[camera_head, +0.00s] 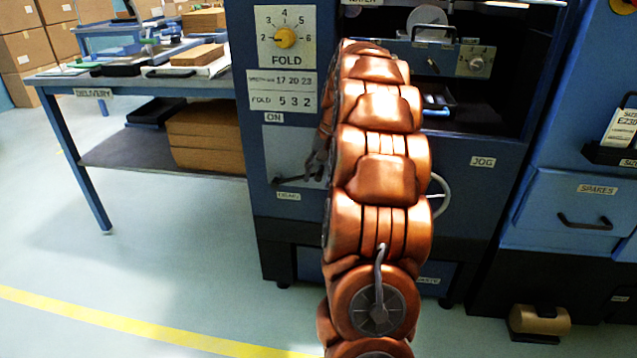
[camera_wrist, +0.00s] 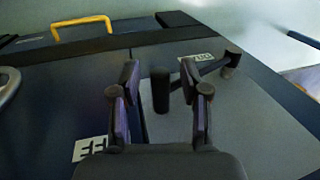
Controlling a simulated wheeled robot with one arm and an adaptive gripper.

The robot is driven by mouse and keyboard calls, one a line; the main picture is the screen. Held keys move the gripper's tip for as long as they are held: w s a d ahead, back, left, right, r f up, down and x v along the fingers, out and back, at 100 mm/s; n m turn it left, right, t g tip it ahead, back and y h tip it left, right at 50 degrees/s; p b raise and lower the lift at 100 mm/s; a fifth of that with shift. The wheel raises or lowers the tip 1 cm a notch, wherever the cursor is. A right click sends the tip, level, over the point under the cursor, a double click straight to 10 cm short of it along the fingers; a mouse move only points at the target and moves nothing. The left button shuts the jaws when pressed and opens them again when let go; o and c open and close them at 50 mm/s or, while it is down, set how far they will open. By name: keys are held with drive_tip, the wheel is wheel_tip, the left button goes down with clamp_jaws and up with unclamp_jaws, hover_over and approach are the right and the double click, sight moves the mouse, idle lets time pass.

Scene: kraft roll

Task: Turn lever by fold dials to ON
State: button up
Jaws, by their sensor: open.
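In the head view the lever panel is the grey plate (camera_head: 285,148) below the FOLD dial (camera_head: 285,37). An ON label (camera_head: 273,118) sits above its left side. A dark lever end (camera_head: 279,181) shows low on the plate; my arm hides its right part. My gripper (camera_head: 315,165) is at the plate, partly hidden. In the wrist view my open gripper (camera_wrist: 159,76) has a dark upright post (camera_wrist: 160,88) between its fingers. A dark bar with a round end (camera_wrist: 232,60) reaches out right of them. Part of an OFF label (camera_wrist: 90,149) shows at left. Contact cannot be told.
The delivery table (camera_head: 130,84) stands left of the machine, with cardboard on its shelf. A yellow handle (camera_wrist: 83,27) is at the top of the wrist view. A brown roll (camera_head: 540,319) lies on the floor at right. The floor at left is clear.

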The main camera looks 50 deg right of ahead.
drive_tip(key=shift+w+f, duration=0.1)
drive_tip(key=shift+f, duration=0.35)
clamp_jaws()
idle(0.4)
